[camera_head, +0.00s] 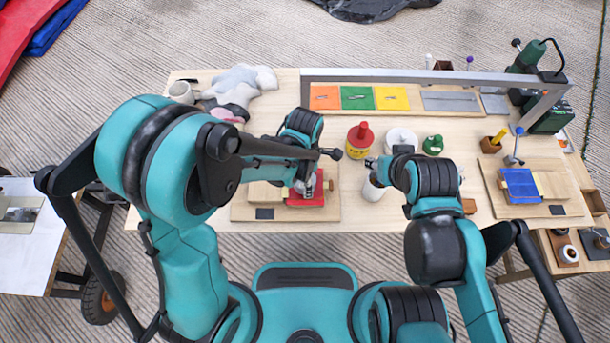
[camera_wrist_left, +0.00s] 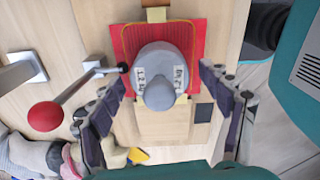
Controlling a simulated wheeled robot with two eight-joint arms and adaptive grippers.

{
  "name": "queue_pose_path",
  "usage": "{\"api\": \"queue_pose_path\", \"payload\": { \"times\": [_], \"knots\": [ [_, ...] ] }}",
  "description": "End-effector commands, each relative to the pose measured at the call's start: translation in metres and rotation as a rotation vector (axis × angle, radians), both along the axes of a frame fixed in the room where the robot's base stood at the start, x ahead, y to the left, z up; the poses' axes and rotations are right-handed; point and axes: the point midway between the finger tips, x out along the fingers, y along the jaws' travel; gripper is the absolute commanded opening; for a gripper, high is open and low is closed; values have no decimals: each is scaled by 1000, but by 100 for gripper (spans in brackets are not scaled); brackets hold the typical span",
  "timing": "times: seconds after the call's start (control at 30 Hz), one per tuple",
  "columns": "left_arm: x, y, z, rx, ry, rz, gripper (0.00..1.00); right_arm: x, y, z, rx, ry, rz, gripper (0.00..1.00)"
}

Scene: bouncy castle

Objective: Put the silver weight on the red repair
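The silver weight (camera_wrist_left: 163,72), a grey rounded body with white labels, shows in the left wrist view over the red repair (camera_wrist_left: 120,42) and appears to rest on it. The red repair also shows in the head view (camera_head: 318,199), on a wooden board. My left gripper (camera_wrist_left: 165,75) is open, with one finger on each side of the weight and a gap on both sides. In the head view my left gripper (camera_head: 304,184) is over the red repair and largely hides the weight. My right gripper (camera_head: 371,164) is near a white cylinder (camera_head: 373,191); its fingers are too small to judge.
A lever with a red knob (camera_wrist_left: 46,116) stands beside the repair. A yellow pot with a red top (camera_head: 359,139) stands behind the white cylinder. A blue patch (camera_head: 520,185) lies on another board at right. Orange, green and yellow sheets (camera_head: 357,98) lie at the back.

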Motion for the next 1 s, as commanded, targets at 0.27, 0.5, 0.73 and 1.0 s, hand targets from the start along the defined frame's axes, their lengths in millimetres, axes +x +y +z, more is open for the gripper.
{"api": "queue_pose_path", "payload": {
  "times": [0.27,0.5,0.73,1.0],
  "knots": [
    [0,0,3,0,0,0,78,0,0,3,0,0,0,40],
    [0,0,47,0,0,0,78,0,0,22,0,0,0,40],
    [0,0,96,0,0,0,78,0,0,40,0,0,0,40],
    [0,0,122,0,0,0,78,0,0,47,0,0,0,40]
  ]
}}
